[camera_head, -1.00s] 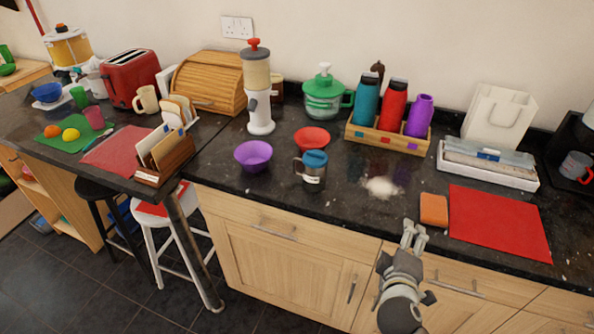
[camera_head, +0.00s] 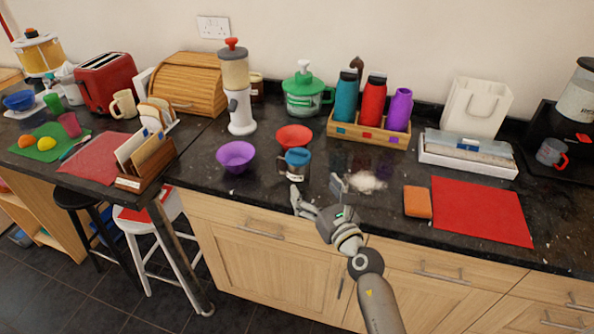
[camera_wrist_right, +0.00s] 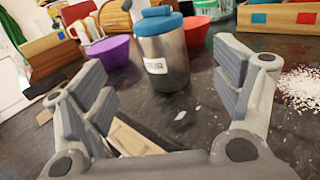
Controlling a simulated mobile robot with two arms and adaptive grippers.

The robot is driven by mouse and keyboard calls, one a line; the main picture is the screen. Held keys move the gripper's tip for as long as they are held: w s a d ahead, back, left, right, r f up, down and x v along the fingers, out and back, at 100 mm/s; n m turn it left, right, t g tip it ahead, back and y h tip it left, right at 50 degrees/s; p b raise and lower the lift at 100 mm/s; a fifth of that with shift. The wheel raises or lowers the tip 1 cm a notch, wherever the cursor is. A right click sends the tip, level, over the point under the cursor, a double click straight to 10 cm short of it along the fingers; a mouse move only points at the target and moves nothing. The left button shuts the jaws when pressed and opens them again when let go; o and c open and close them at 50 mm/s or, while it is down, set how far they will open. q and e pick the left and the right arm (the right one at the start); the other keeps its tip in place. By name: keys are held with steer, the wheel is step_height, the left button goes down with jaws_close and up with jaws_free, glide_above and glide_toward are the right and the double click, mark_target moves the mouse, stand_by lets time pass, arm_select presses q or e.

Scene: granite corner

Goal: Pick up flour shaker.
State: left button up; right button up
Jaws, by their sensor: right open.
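The flour shaker (camera_head: 294,164) is a metal cup with a blue lid and a white label, standing upright on the dark counter near its front edge. It also shows in the right wrist view (camera_wrist_right: 163,60), ahead of the fingers and left of the view's middle line at its top. My right gripper (camera_head: 318,188) is open and empty, in front of the shaker and apart from it. In the wrist view its two fingers (camera_wrist_right: 165,90) are spread wide, with the shaker beyond and between them. My left gripper is not in view.
A purple bowl (camera_head: 236,155) stands left of the shaker and a red bowl (camera_head: 294,135) behind it. Spilled white flour (camera_head: 366,182) lies to the right. An orange sponge (camera_head: 417,202) and a red mat (camera_head: 481,211) lie further right. A bottle crate (camera_head: 368,134) stands behind.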

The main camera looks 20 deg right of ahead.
mark_target(302, 173)
steer(key=shift+w+a+f, duration=0.1)
steer(key=shift+w+a, duration=0.05)
steer(key=shift+w, duration=0.15)
steer(key=w, duration=0.5)
steer(key=shift+a+f, duration=0.1)
steer(key=shift+a, duration=0.2)
steer(key=shift+w+a, duration=0.1)
steer(key=shift+w, duration=2.55)
steer(key=c, duration=1.2)
steer(key=shift+r, duration=0.25)
